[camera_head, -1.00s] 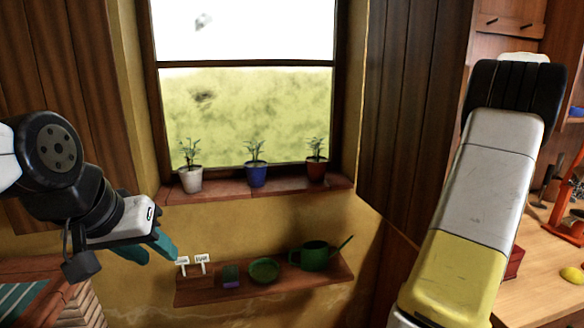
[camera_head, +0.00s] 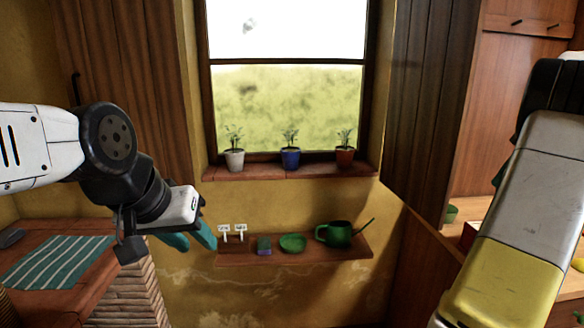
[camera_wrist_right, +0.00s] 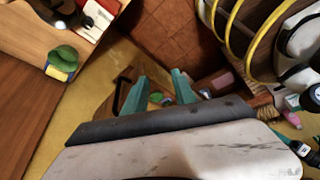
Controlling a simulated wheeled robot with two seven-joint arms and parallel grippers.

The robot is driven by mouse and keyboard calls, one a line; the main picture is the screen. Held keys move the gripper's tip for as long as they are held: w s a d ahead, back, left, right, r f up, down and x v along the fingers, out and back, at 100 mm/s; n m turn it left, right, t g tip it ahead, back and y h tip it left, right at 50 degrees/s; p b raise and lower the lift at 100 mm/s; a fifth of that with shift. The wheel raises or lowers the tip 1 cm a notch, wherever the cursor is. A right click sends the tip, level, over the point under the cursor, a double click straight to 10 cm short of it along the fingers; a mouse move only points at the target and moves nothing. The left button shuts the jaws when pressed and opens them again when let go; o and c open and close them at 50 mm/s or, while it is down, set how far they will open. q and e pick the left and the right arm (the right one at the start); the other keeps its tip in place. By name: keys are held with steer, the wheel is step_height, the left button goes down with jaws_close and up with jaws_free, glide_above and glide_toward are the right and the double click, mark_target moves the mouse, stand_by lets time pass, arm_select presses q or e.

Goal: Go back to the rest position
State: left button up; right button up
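My left arm comes in from the left in the head view. Its gripper (camera_head: 192,240) has two teal fingers set apart, with nothing between them, in front of the wall left of the low shelf. My right arm (camera_head: 520,220) stands bent at the right edge of the head view, and its gripper is hidden there. In the right wrist view the right gripper (camera_wrist_right: 160,95) shows two teal fingers spread apart, with nothing clearly held between them.
Three potted plants, including a blue pot (camera_head: 291,158), stand on the windowsill (camera_head: 260,173). The low shelf (camera_head: 230,258) holds a green watering can (camera_head: 338,233), a green dish (camera_head: 292,242) and small signs. A brick counter with a striped cloth (camera_head: 60,262) is at left.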

steer(key=s+a+r+m+t+h, duration=0.1)
steer(key=s+a+r+m, duration=0.15)
steer(key=a, duration=1.05)
steer(key=s+a+r+m+h, duration=0.15)
steer(key=a+m, duration=0.25)
steer(key=a, duration=0.8)
steer(key=s+a+f+m+t, duration=0.1)
steer(key=s+a+f+m, duration=0.1)
steer(key=s+a, duration=0.3)
steer(key=s+a+f+m+t, duration=0.2)
steer(key=s+a, duration=0.4)
steer(key=a, duration=0.4)
step_height(320, 180, down, 3)
steer(key=shift+s+r+m+y, duration=0.15)
steer(key=shift+m+y, duration=0.2)
steer(key=shift+m, duration=0.3)
steer(key=shift+d, duration=0.15)
